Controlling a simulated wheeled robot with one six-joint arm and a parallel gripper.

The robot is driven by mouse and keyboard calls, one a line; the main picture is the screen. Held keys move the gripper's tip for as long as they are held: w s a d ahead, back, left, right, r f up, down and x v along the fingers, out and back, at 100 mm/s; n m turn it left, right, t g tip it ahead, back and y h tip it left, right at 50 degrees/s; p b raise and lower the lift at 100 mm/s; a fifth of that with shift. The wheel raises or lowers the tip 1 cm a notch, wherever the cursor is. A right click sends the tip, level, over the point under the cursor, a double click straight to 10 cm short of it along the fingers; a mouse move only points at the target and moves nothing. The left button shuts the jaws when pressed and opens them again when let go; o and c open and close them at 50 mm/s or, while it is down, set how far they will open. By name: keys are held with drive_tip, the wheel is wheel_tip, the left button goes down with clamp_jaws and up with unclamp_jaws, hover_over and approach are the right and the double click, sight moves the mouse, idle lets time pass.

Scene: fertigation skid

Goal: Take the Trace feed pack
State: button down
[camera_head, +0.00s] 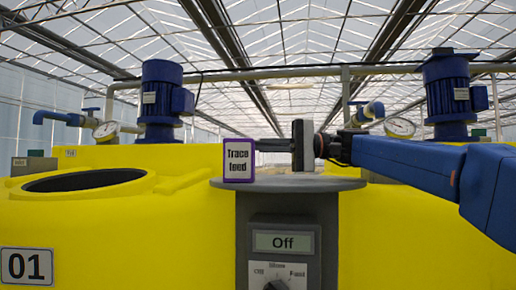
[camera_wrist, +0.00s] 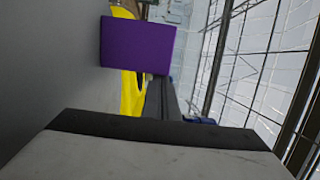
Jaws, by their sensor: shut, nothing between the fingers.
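The Trace feed pack (camera_head: 238,160) is a small white-faced box with a purple border, standing upright on the round grey top of the pedestal, near its left edge. In the wrist view a plain purple side of the pack (camera_wrist: 138,45) shows at the upper left. My gripper (camera_head: 262,145) comes in from the right, with its thin dark fingers shut and empty. Their tips look close to the pack's right side; whether they touch it, I cannot tell. The pack's back is hidden.
The grey pedestal top (camera_head: 320,184) is otherwise clear. Below it is a control box with an "Off" display (camera_head: 284,242) and a knob (camera_head: 275,285). Yellow tanks (camera_head: 120,230) flank it, the left one marked 01 with an open hatch. Blue motors (camera_head: 160,100), pipes and gauges stand behind.

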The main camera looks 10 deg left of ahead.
sight(240, 161)
drive_tip(key=shift+s+d, duration=0.1)
drive_tip(key=shift+s, duration=1.2)
